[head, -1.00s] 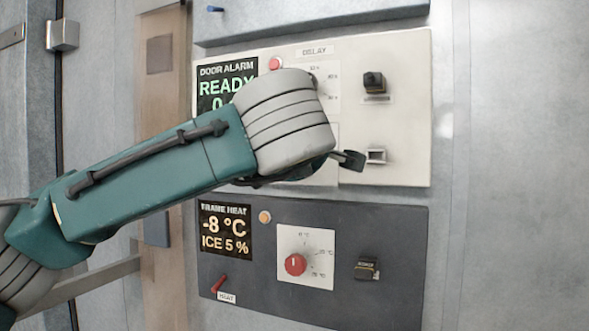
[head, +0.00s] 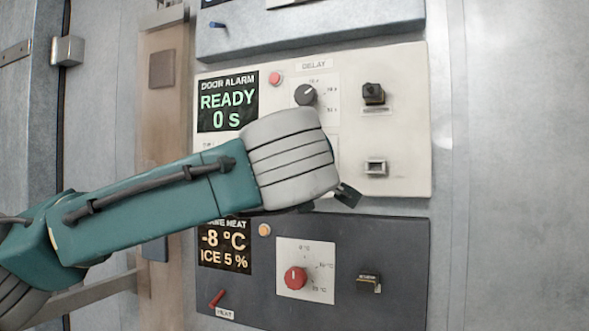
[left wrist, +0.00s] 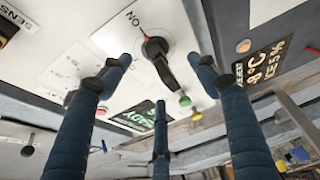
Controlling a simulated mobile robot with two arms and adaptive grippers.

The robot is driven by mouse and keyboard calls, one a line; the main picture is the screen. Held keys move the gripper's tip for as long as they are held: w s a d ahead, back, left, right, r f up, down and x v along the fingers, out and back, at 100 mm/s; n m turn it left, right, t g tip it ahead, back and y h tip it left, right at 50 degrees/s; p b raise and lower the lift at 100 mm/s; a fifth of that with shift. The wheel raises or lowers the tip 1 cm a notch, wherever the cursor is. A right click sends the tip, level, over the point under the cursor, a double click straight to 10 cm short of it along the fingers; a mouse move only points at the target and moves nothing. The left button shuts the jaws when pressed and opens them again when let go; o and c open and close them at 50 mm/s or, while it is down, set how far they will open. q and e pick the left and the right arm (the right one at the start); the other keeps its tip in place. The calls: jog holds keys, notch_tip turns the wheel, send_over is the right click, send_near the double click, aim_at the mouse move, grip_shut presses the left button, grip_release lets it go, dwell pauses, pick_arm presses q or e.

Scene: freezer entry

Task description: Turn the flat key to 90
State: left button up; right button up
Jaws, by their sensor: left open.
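A black key with a flat handle (left wrist: 170,76) sits on a white panel in the left wrist view, beside the word ON and a small red mark. Its handle points down and slightly right, away from ON. The spread fingers of my left gripper (left wrist: 163,78) surround it in that view, open and apparently not touching it. In the head view my arm's grey wrist hides the key and most of the gripper; only a dark finger part (head: 347,194) shows. My right gripper is in neither view.
The door alarm display (head: 228,102) reads READY 0 s. A black delay knob (head: 306,95) and a black switch (head: 374,94) are on the white panel. Below, a dark panel carries a red knob (head: 295,278). Green (left wrist: 185,101) and yellow (left wrist: 197,115) buttons lie near the key.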

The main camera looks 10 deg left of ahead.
pick_arm(q)
jog(key=s+a+b, duration=0.2)
jog(key=s+b, duration=0.3)
jog(key=s, duration=0.1)
jog(key=shift+s, duration=0.4)
dwell(0.9)
dwell(0.4)
